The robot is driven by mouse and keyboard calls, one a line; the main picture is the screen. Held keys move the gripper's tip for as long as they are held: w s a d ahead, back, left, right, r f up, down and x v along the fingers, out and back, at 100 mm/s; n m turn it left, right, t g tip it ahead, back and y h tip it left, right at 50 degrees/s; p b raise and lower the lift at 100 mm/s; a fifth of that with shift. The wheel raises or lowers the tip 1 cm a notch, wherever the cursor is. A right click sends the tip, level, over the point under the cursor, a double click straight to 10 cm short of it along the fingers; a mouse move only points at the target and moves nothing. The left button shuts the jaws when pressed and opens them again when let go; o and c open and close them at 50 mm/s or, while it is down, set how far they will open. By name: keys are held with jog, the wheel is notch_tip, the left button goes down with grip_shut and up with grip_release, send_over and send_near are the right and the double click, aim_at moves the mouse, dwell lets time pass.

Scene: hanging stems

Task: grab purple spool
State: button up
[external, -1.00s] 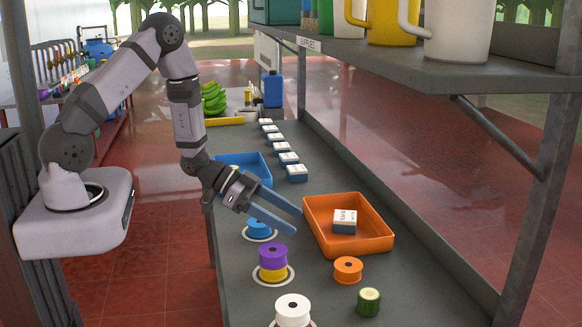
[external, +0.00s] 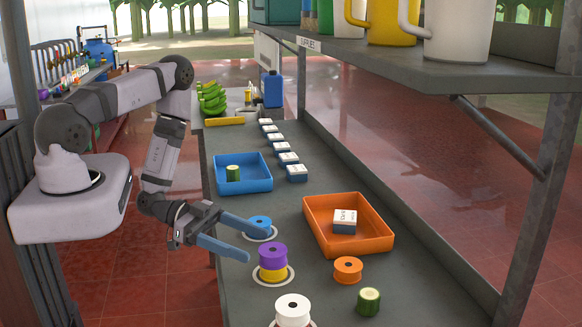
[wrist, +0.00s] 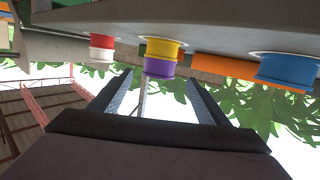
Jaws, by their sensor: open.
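The purple spool (external: 272,254) sits on top of a yellow spool (external: 273,274), which stands on a round white mat on the grey bench. My gripper (external: 258,245) is open and empty, its two blue fingers low at the bench's left edge and pointing right toward the stack. In the wrist view the scene looks upside down. There the purple spool (wrist: 160,68) hangs under the yellow spool (wrist: 162,48), beyond and between my fingertips (wrist: 166,82). The fingers look apart from the purple spool.
A blue spool (external: 259,224) stands just behind the stack, close to the upper finger in the picture. A white spool (external: 292,308) is in front. An orange spool (external: 348,268), a green cylinder (external: 369,300) and an orange tray (external: 318,236) lie right. A blue tray (external: 262,184) is behind.

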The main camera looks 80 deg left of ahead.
aim_at(260, 250)
jog(key=shift+s+f, duration=0.2)
jog(key=shift+w+d, duration=0.1)
jog(key=shift+w, duration=0.05)
jog(key=shift+b+x, duration=0.35)
jog(key=shift+x, duration=2)
jog(key=c, duration=1.1)
